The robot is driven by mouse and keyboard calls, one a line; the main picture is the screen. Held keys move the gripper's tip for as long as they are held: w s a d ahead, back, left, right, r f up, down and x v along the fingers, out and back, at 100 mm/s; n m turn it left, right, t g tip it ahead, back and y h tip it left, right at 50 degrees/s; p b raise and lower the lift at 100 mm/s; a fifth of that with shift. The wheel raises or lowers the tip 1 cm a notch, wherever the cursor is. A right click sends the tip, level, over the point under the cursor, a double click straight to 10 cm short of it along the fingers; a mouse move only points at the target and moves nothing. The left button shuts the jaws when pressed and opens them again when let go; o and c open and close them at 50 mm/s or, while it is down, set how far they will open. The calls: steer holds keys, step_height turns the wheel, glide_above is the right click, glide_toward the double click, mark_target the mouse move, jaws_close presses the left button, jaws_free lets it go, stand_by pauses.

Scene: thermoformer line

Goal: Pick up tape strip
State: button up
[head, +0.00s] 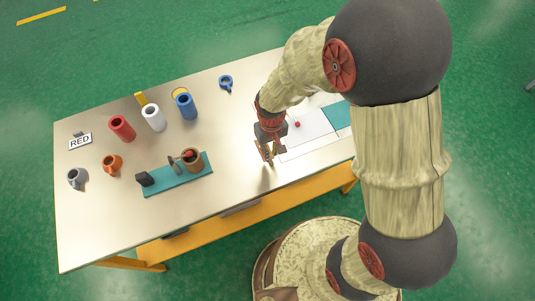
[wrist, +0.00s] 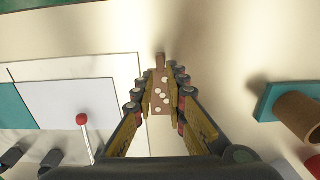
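My gripper (head: 268,158) is over the front part of the metal table. In the wrist view its two fingers (wrist: 162,90) close in on a narrow brown strip with white spots (wrist: 160,98), which fills the gap between them. I take this for the tape strip; it looks gripped, pointing away from the palm. In the head view the strip is too small to make out clearly. A tape dispenser with a brown roll (head: 193,158) on a teal base (head: 178,176) stands left of my gripper; its roll also shows in the wrist view (wrist: 302,114).
A white sheet (head: 310,125) with a teal end and a red-tipped stick (wrist: 83,120) lies right of my gripper.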

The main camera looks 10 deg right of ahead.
steer(key=f, duration=0.2)
steer(key=f+b, duration=0.1)
steer(key=f, duration=0.2)
steer(key=shift+w+a, duration=0.1)
steer(key=shift+w, duration=0.1)
steer(key=shift+r, duration=0.1)
steer(key=shift+c, duration=0.6)
jaws_close()
steer(key=shift+r, duration=0.1)
